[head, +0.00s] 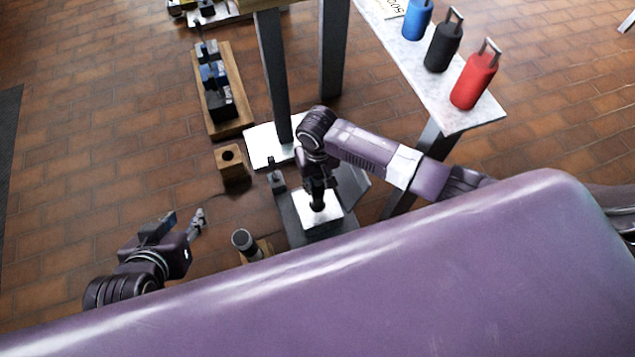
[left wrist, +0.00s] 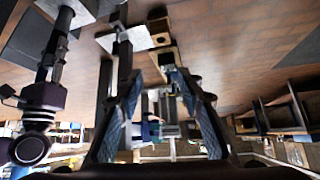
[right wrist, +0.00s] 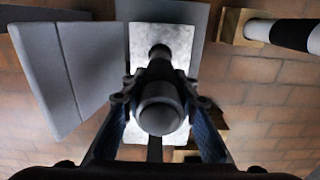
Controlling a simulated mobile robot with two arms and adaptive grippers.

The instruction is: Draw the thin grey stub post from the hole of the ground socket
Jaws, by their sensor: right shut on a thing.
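My right gripper (head: 318,188) points down over the white-topped ground socket (head: 328,217). It is shut on the grey stub post (right wrist: 160,112), whose rounded near end sits between the fingers in the right wrist view. The post runs down to the socket's white top (right wrist: 178,42), where a dark ring marks its foot. I cannot tell whether its lower end is still inside the hole. My left gripper (head: 198,220) is low at the left, apart from the socket; its fingers are spread and empty in the left wrist view (left wrist: 157,85).
A grey upright leg (head: 272,75) rises behind. A marble-topped table (head: 440,103) with blue, black and red bottles is at upper right.

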